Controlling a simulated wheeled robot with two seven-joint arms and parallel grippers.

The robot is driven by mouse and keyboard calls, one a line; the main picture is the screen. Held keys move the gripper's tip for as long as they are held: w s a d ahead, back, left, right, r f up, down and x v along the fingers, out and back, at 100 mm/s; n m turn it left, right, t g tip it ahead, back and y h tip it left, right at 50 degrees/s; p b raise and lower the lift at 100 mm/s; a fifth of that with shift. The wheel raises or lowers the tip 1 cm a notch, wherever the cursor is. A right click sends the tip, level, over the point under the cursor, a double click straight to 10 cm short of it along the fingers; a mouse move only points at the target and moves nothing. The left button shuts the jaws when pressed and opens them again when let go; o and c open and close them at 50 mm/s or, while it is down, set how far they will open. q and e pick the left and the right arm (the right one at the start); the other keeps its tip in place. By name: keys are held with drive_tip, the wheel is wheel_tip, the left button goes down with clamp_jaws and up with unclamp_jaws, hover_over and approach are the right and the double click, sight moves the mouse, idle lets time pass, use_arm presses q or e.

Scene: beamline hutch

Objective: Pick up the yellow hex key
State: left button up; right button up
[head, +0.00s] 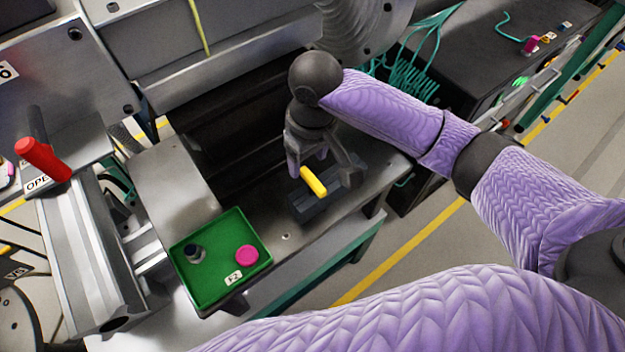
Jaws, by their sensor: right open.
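The yellow hex key (313,181) shows as a short yellow bar at a dark grey block (312,208) on the metal bench. Whether it rests in or on the block I cannot tell. My right gripper (322,171) points down over it, jaws open, one finger on each side or close beside it. Contact between fingers and key is too small to tell. My left gripper is out of view.
A green tray (207,293) with a pink round piece (246,258) and a dark knob-like piece (194,253) sits to the left. A red-handled lever (42,158) stands at far left. Teal cables (412,75) hang behind my right arm.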

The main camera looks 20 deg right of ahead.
sight(313, 179)
drive_tip(key=shift+w+d+r+m+h, duration=0.2)
drive_tip(key=shift+w+d+r, duration=0.1)
drive_tip(key=shift+d, duration=0.15)
drive_tip(key=shift+w+d+r+m+h, duration=0.1)
drive_tip(key=shift+w+d+r+h, duration=0.15)
drive_tip(key=shift+d, duration=0.2)
drive_tip(key=f+b, duration=0.1)
drive_tip(key=f, duration=0.2)
drive_tip(key=f+b, duration=0.2)
drive_tip(key=f, duration=0.2)
drive_tip(key=f+b, duration=0.1)
drive_tip(key=f, duration=0.3)
drive_tip(key=shift+s+a+f, duration=0.15)
drive_tip(key=shift+a+f, duration=0.05)
drive_tip(key=shift+a, duration=0.2)
drive_tip(key=shift+r, duration=0.1)
clamp_jaws()
